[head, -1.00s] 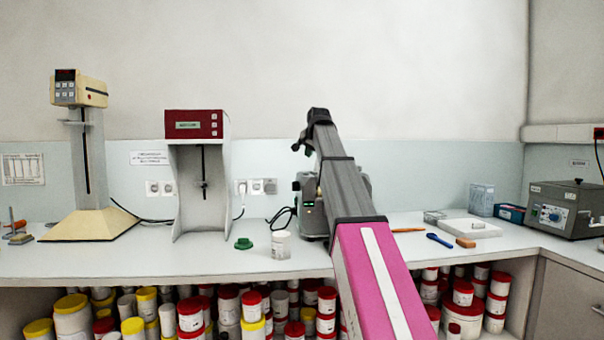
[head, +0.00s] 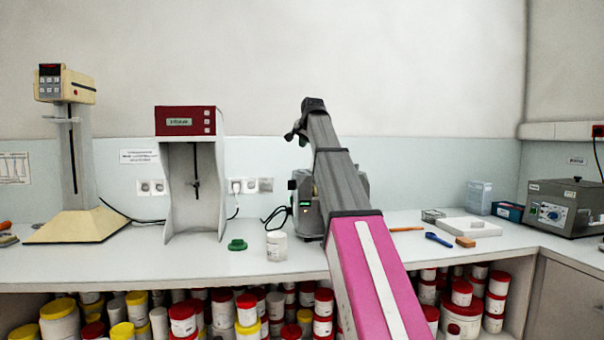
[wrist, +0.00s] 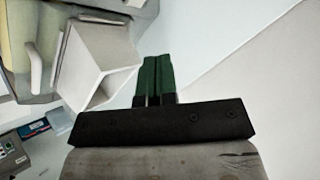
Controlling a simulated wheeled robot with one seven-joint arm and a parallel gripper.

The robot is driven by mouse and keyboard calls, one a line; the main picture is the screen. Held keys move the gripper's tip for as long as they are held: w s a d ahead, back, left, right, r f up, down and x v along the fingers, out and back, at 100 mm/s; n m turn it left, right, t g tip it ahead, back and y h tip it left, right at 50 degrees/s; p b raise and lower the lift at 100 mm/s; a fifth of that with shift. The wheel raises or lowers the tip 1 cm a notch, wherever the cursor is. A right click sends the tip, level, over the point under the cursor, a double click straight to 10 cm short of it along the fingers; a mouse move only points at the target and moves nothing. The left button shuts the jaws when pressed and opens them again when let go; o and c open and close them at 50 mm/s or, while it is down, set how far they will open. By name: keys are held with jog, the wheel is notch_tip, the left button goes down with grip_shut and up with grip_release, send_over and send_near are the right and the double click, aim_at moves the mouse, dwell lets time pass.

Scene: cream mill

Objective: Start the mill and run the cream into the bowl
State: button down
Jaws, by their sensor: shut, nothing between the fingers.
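The grey mill (head: 306,212) stands on the bench in the head view, largely hidden behind my arm. A small green light shows on its front. In the wrist view a pale machine with a white square-mouthed part (wrist: 98,58) and a cream-coloured surface lies left of the fingers; it seems to be the mill. My gripper (wrist: 153,76) has its green fingers shut together, with nothing between them, and is apart from the white part in the picture. In the head view my gripper (head: 296,135) is raised above the mill. I cannot make out a bowl or any cream.
A white jar (head: 276,246) and a green lid (head: 237,244) stand left of the mill. A red-topped device (head: 186,121) and a cream stand (head: 75,226) are further left. Right are a white tray (head: 470,227), a blue tool (head: 438,239) and a grey control box (head: 567,208).

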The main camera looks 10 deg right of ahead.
jog(key=shift+f, duration=3.8)
jog(key=shift+f, duration=0.1)
jog(key=shift+f, duration=0.3)
jog(key=shift+f, duration=0.4)
jog(key=shift+r, duration=0.8)
jog(key=shift+r, duration=2.5)
